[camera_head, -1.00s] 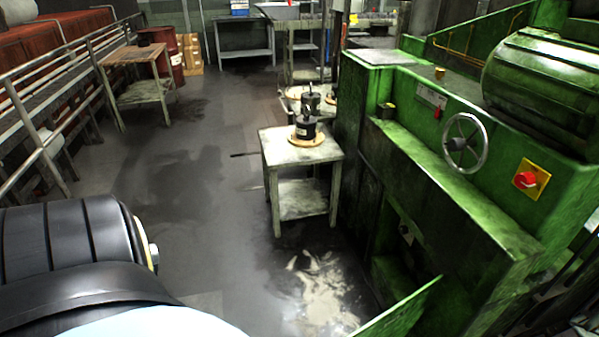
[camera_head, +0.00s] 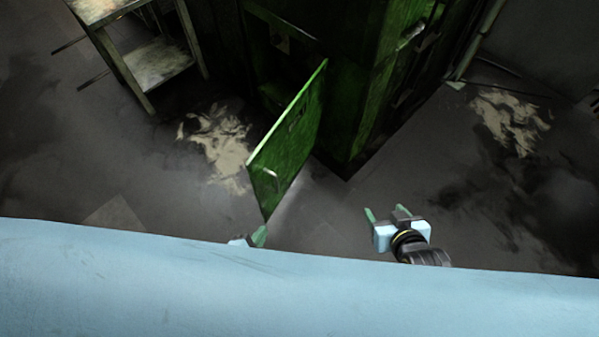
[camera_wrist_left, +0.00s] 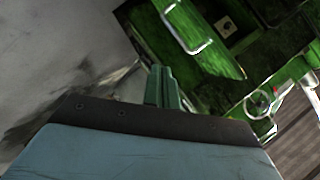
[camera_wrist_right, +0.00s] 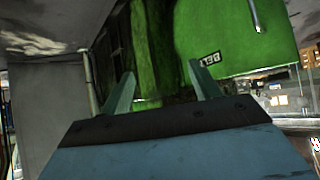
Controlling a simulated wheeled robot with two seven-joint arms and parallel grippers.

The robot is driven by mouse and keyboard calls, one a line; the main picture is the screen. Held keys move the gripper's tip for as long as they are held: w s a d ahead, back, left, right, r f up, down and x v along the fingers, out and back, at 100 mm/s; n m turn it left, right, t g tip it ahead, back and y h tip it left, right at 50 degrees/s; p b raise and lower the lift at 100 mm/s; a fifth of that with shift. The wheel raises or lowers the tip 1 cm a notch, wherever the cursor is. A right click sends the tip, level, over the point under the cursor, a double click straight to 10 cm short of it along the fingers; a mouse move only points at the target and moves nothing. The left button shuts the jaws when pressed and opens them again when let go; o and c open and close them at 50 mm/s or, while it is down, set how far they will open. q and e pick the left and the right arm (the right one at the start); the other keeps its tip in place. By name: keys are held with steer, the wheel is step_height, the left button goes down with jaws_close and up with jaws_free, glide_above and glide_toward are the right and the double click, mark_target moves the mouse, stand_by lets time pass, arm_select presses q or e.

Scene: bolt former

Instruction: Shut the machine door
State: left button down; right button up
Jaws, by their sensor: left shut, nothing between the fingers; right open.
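The green machine door (camera_head: 290,138) stands open, swung out from the green machine (camera_head: 350,100) in the head view. Its pale handle (camera_head: 272,178) is near the lower free edge, and also shows in the left wrist view (camera_wrist_left: 200,44). My left gripper (camera_head: 261,232) is mostly hidden by my own body; its tip shows just below the door's lower corner. Its fingers are together and empty in the left wrist view (camera_wrist_left: 160,82). My right gripper (camera_head: 385,213) is open and empty, right of the door and apart from it. The door's lettered face (camera_wrist_right: 225,40) shows in the right wrist view.
A pale worktable (camera_head: 150,65) stands at the upper left. Pale stains (camera_head: 218,145) mark the floor beside the door. The floor (camera_head: 330,215) between the door and my right gripper is clear. A handwheel (camera_wrist_left: 260,103) shows on the machine in the left wrist view.

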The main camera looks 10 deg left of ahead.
mark_target(261, 163)
arm_select(q)
steer(key=w+r+m+t+b, duration=0.6)
steer(key=r+b, duration=0.1)
steer(key=b, duration=0.2)
steer(key=shift+w+a+r+b, duration=0.1)
steer(key=shift+w+a+b, duration=0.2)
steer(key=shift+w+b, duration=1.05)
steer(key=shift+w+a+r+b, duration=0.1)
steer(key=shift+w+a+b, duration=0.15)
steer(key=shift+w, duration=2.15)
steer(key=shift+w+a+r+b, duration=0.1)
steer(key=shift+w+a+b, duration=0.45)
steer(key=shift+w, duration=1.35)
arm_select(e)
step_height(261, 163, up, 28)
steer(key=s+a+t+y, duration=0.2)
steer(key=t+y, duration=0.3)
steer(key=t, duration=1.1)
steer(key=shift+r, duration=0.25)
arm_select(q)
steer(key=shift+d, duration=0.2)
arm_select(e)
steer(key=shift+a, duration=0.1)
arm_select(q)
steer(key=shift+a, duration=0.15)
arm_select(e)
steer(key=shift+w, duration=0.1)
